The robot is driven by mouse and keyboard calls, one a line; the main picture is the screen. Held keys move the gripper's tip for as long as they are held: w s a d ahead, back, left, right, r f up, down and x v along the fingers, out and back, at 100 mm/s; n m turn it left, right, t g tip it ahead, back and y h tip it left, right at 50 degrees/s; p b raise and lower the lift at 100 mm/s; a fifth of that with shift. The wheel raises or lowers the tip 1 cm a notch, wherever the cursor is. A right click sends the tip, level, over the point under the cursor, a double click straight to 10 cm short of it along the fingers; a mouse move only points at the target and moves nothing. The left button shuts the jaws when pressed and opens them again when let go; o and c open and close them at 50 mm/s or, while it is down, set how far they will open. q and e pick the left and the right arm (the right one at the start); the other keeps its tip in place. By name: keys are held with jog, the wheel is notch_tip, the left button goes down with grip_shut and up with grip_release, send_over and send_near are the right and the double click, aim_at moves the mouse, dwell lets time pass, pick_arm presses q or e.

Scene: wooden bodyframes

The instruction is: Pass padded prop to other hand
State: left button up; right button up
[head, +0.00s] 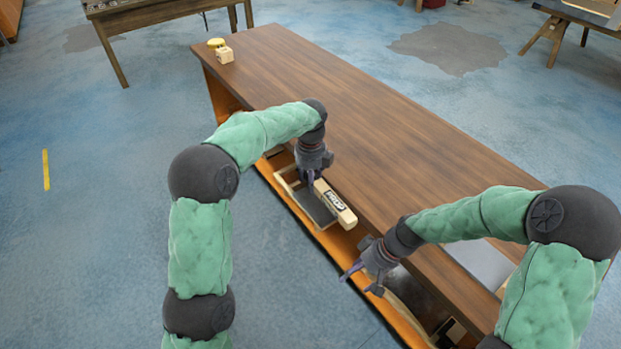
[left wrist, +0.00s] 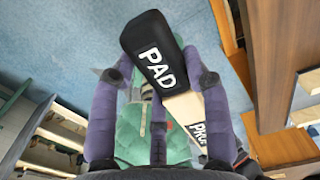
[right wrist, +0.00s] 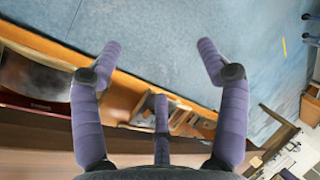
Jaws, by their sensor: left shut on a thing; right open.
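My right gripper (head: 360,281) is open and empty, to the right of and nearer than the prop. In the right wrist view its fingers (right wrist: 158,48) are spread with only floor between the tips.
The long wooden bench (head: 370,110) has a mostly clear top, with a yellow item (head: 216,43) and a small wooden block (head: 224,55) at its far end. An open tray (head: 317,211) sits at the orange lower shelf below the prop.

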jog(key=s+f+m, duration=0.3)
jog(key=s+f, duration=0.2)
jog(key=f, duration=0.3)
jog(key=s+f+m+t+h, duration=0.1)
jog(key=s+f+m, duration=0.3)
jog(key=f, duration=0.5)
jog(key=shift+s+t, duration=0.3)
jog(key=shift+s, duration=0.5)
